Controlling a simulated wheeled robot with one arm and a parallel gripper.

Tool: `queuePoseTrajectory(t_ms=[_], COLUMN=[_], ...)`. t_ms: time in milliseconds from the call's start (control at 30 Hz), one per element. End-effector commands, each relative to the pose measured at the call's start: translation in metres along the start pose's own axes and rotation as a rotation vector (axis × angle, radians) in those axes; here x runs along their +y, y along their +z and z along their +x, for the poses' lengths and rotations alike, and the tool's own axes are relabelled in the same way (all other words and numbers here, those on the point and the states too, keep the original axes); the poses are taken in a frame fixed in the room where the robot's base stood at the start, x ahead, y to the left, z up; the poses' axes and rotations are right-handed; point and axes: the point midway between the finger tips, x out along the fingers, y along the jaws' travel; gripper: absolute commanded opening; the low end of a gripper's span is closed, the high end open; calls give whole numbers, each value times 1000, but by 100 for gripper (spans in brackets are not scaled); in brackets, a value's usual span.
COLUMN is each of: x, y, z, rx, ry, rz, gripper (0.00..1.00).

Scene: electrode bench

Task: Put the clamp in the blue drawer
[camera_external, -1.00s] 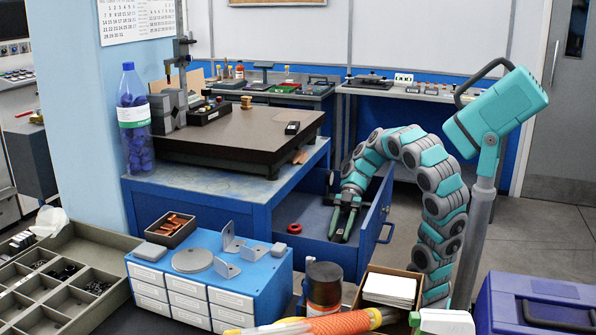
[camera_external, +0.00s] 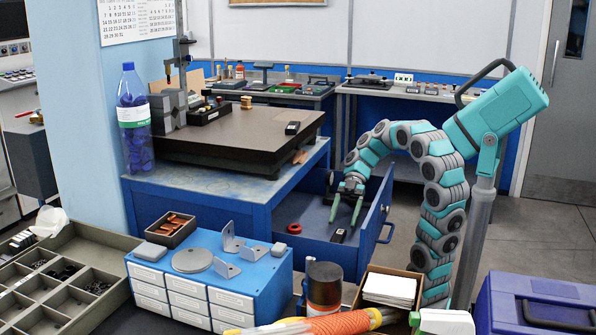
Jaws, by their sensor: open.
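The blue drawer (camera_external: 377,222) stands pulled open under the blue bench. A small dark object (camera_external: 338,236), which looks like the clamp, lies on the drawer floor toward the front. My gripper (camera_external: 346,215) is over the open drawer, with its green fingers pointing down and spread apart. It is empty, and the dark object lies just below the fingertips, apart from them. The object is too small to make out in detail.
A red ring (camera_external: 294,228) lies in the drawer to the left.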

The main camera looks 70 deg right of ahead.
Motion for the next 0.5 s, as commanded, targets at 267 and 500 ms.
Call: queuePoseTrajectory(t_ms=[267,500], x=[0,0], y=[0,0], z=[-25,-30], rx=[-2,-2], ry=[2,2], rz=[-3,0], gripper=[69,69])
